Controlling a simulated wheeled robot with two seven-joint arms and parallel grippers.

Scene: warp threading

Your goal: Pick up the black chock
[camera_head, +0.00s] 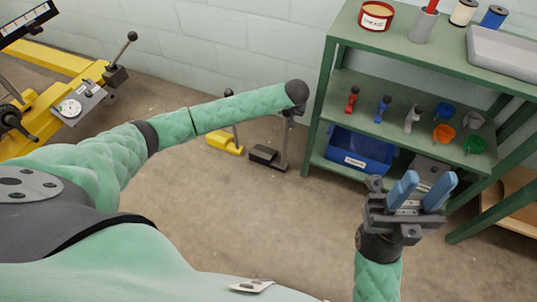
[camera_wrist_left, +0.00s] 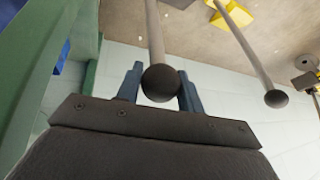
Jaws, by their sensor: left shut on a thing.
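The black chock (camera_head: 268,156) is at floor level beside the shelf, with a thin upright handle topped by a dark ball. My left gripper (camera_head: 291,112) is above it, shut on the handle near its top. In the left wrist view the ball knob (camera_wrist_left: 160,83) sits between the two blue-grey fingers. The chock's base is out of sight in that view. Whether the base touches the floor is hard to tell. My right gripper (camera_head: 424,184) is in front of the shelf, fingers apart and empty.
A yellow chock (camera_head: 225,143) with its own ball-topped handle stands close to the left; its knob (camera_wrist_left: 276,98) is near my left fingers. A green shelf (camera_head: 318,100) with a blue bin (camera_head: 358,150) stands right. Yellow machinery (camera_head: 45,100) is at left. Floor in front is clear.

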